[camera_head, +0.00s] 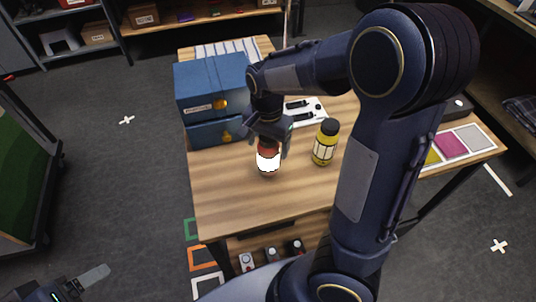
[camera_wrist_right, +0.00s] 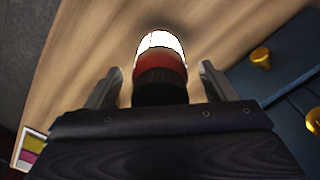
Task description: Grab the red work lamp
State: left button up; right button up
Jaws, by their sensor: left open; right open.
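The red work lamp (camera_head: 268,157) stands on the wooden table in the head view, with a bright white glowing lower part and a red band above. In the right wrist view the lamp (camera_wrist_right: 160,64) shows its red band, black end and white glowing part. My right gripper (camera_head: 268,139) is over the lamp's upper end. Its two open fingers (camera_wrist_right: 157,84) stand on either side of the lamp, with a visible gap on each side. My left gripper (camera_head: 80,285) is at the bottom left of the head view, away from the table.
A yellow bottle with a black cap (camera_head: 325,142) stands close to the lamp's right. Blue boxes with yellow knobs (camera_head: 212,88) stand behind left. A white panel with black handles (camera_head: 306,110) lies behind. The table's front left (camera_head: 225,205) is clear.

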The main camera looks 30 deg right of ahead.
jog(key=shift+f, duration=0.1)
jog(key=c, duration=1.5)
